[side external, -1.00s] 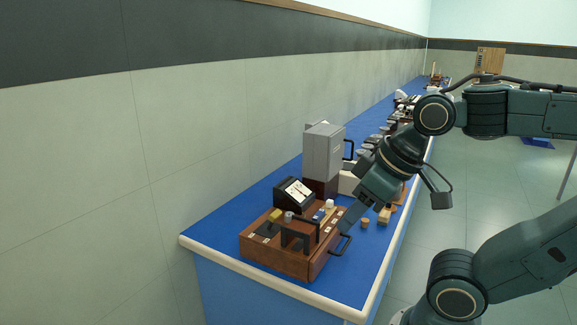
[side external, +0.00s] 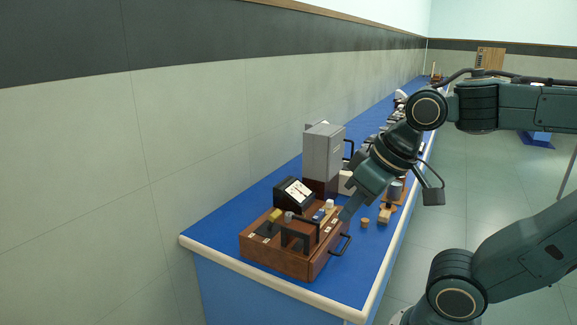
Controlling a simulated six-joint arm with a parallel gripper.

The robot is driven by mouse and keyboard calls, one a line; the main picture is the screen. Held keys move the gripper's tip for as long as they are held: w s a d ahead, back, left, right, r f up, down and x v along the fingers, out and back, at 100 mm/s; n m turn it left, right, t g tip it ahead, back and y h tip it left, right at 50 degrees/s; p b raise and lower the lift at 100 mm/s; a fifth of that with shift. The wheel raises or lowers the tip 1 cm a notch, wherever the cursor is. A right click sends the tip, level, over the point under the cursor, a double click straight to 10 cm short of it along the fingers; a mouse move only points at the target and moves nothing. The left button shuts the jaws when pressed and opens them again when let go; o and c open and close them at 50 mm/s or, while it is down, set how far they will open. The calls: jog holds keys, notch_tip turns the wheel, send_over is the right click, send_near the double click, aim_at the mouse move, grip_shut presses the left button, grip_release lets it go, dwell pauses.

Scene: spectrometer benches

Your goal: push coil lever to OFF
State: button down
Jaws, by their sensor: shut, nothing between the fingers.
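A wooden control box (side external: 280,262) stands near the front end of the blue bench. On its top are a black lever-like handle (side external: 298,236), a yellow piece (side external: 275,214), a grey knob (side external: 289,216) and a white knob (side external: 329,204). I cannot tell which part is the coil lever, and its labels are too small to read. My gripper (side external: 343,216) is shut and empty. It points down and left at the right rear edge of the box top, close to the white knob. I cannot tell whether it touches anything.
A black meter with a white dial (side external: 296,192) stands behind the box. A tall grey instrument (side external: 323,152) is farther back. A small cork-coloured piece (side external: 365,222) and a wooden block (side external: 386,214) lie to the right. A black handle (side external: 341,244) sticks out from the box's right side.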

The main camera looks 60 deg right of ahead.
jog(key=w+m, duration=0.2)
jog(key=m, duration=0.1)
jog(key=m+g, duration=0.4)
jog(key=m, duration=2.8)
send_over(273, 221)
jog(key=s+d, duration=0.2)
jog(key=s, duration=0.1)
jog(key=shift+f, duration=2.45)
jog(key=shift+f, duration=0.1)
jog(key=shift+w+f, duration=0.2)
jog(key=shift+f, duration=2.25)
jog(key=shift+w+f, duration=0.15)
jog(key=shift+f, duration=2.25)
